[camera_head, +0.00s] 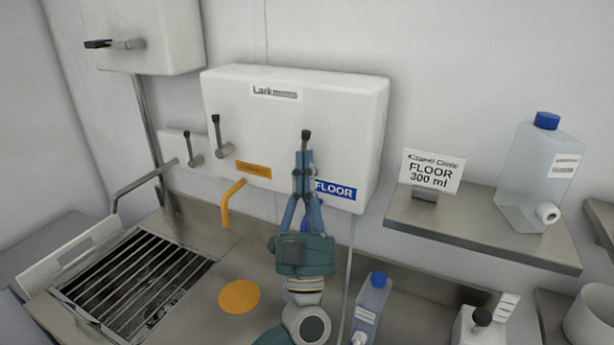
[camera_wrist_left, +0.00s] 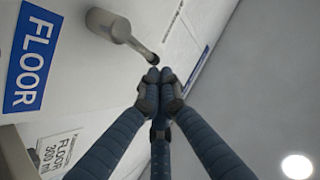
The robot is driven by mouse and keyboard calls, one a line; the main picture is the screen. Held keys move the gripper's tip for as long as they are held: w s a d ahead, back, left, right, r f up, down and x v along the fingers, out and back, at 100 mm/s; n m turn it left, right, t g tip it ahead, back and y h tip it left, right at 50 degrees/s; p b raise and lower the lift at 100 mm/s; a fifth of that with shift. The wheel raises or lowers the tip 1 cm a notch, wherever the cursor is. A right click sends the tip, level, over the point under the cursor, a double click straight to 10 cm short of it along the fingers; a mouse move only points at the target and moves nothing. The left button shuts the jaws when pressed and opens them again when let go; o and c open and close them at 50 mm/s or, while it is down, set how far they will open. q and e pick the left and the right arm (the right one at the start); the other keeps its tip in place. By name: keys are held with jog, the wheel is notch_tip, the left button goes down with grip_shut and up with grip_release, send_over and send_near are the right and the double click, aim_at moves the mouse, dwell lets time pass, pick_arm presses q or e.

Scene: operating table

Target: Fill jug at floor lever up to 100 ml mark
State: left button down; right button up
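The floor lever (camera_head: 306,136), with a black tip, sticks out of the white wall dispenser (camera_head: 340,100) above the blue FLOOR label (camera_head: 336,190). My left gripper (camera_head: 304,156) is in front of it, its fingers brought together. In the left wrist view the fingertips (camera_wrist_left: 159,76) meet just beside the black end of the lever (camera_wrist_left: 145,50); I cannot tell whether they touch it. No lever part shows between the fingers. I cannot make out a jug with a 100 ml mark; my left arm hides part of the bench below the label. My right gripper is not in view.
A second lever (camera_head: 219,138) and an orange spout (camera_head: 231,203) are at left, above an orange disc (camera_head: 239,296) and a grated sink (camera_head: 135,280). A blue-capped bottle (camera_head: 371,305) stands beside my arm. A shelf (camera_head: 480,235) holds a FLOOR 300 ml sign (camera_head: 431,172) and a clear canister (camera_head: 535,170).

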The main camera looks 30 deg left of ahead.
pick_arm(q)
jog(key=shift+w+a, duration=0.35)
jog(key=shift+w, duration=0.1)
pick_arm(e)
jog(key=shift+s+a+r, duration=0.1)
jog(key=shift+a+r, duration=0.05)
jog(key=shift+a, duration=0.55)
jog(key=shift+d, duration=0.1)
pick_arm(q)
jog(key=shift+w+a+r+n+g+y+p, duration=0.15)
jog(key=shift+r+n+g+y+p, duration=0.15)
jog(key=shift+n+y+p, duration=0.2)
jog(key=shift+a+n+g+y+p, duration=0.45)
jog(key=shift+n+g+y+p, duration=0.05)
jog(key=shift+n+p, duration=0.25)
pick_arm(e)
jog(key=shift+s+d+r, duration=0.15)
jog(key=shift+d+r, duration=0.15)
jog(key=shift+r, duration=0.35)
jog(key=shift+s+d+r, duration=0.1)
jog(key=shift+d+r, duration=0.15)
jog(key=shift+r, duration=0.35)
pick_arm(q)
jog(key=shift+f, duration=0.15)
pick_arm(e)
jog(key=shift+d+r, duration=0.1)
